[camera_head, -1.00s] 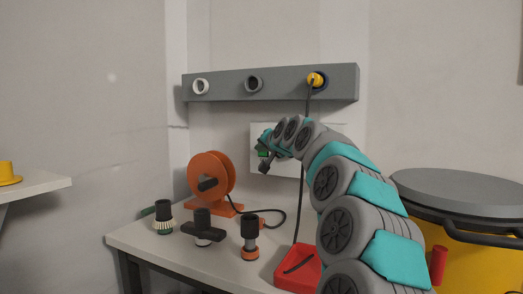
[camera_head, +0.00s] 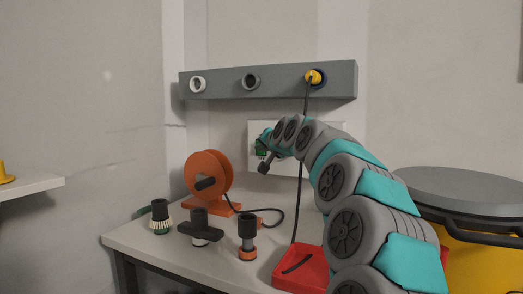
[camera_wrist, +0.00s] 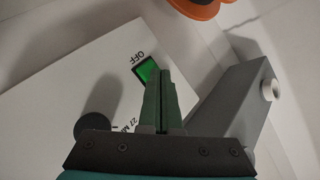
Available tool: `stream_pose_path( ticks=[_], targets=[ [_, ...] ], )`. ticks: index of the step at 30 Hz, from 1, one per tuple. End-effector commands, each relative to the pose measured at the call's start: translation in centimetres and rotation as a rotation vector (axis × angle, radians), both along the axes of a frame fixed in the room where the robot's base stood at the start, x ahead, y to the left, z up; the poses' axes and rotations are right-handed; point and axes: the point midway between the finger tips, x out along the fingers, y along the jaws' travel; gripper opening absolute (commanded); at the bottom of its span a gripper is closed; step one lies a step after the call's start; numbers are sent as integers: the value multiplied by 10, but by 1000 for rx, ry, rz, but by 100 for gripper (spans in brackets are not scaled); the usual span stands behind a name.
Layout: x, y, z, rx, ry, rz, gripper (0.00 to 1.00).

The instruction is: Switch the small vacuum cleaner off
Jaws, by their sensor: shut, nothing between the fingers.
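A white panel (camera_head: 254,130) is on the wall behind the bench, partly hidden by my arm. In the wrist view the panel (camera_wrist: 85,75) bears a lit green switch (camera_wrist: 146,71) with the word OFF beside it, and a dark round knob (camera_wrist: 92,127) by partly hidden lettering. My gripper (camera_wrist: 163,72) is shut and empty, its fingertips beside the green switch; whether they touch it I cannot tell. In the head view my gripper (camera_head: 262,150) is small in front of the panel. No thing is clearly marked as the small vacuum cleaner; a yellow drum (camera_head: 470,255) with a grey lid stands at right.
A grey rail (camera_head: 220,86) above holds a yellow plug (camera_head: 314,76), its black cable hanging close behind my arm. The bench (camera_head: 150,240) carries an orange reel (camera_head: 209,171), several dark-handled tools and a red tray (camera_head: 298,267). Free room lies left of the bench.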

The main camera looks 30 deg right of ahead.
Motion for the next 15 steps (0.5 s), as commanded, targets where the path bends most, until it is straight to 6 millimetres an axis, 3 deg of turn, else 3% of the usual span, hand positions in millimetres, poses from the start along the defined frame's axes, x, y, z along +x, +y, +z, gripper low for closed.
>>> stream_pose_path(
  ticks=[15],
  targets=[
    [-23, 35, 6, -1, 2, 8, 0]
  ],
)
